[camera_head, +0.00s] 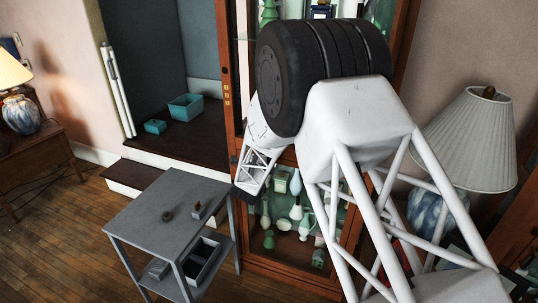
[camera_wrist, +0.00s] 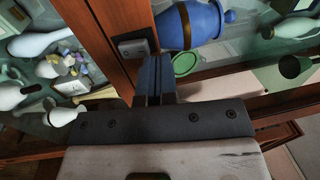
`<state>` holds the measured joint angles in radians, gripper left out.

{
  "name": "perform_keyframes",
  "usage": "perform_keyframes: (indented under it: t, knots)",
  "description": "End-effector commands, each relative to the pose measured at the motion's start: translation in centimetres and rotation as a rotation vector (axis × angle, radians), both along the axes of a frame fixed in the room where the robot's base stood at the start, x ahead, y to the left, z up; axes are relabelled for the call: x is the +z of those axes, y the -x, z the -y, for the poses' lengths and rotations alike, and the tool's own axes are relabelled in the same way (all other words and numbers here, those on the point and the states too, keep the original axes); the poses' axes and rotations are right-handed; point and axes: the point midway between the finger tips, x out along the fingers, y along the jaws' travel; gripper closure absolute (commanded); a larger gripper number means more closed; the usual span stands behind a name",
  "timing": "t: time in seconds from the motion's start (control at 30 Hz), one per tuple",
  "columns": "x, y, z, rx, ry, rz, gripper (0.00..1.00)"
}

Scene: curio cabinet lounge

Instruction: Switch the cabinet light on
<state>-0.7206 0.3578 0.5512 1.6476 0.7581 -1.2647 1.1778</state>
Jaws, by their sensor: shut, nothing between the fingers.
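The tall wooden curio cabinet (camera_head: 290,265) has glass panes with vases and ornaments behind them. In the wrist view, a small grey switch-like plate (camera_wrist: 133,47) sits on the cabinet's wooden post (camera_wrist: 108,22). My gripper (camera_wrist: 155,62) is shut and empty, its dark fingertips just right of and below the plate. I cannot tell whether they touch the post, or whether the switch is on or off. In the head view my arm covers much of the cabinet, and my fingertips cannot be made out. Small brass-coloured fittings (camera_head: 227,95) show on the cabinet's left upright.
A blue vase (camera_wrist: 190,24) stands beside my fingertips in the wrist view. In the head view, a grey side table (camera_head: 165,222) with small items stands front left. A pleated lamp (camera_head: 470,140) stands right. Teal boxes (camera_head: 186,107) sit in the alcove. Bare floor lies left.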

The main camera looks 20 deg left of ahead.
Motion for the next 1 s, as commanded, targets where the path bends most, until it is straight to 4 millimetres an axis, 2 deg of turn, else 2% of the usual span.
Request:
perform_keyframes:
  t: [0.7,1.0]
  knots:
    - [2.5,8.8,-0.1,0.001,-0.002,0.001,1.0]
    - [2.9,10.8,0.0,0.001,0.0,0.002,1.0]
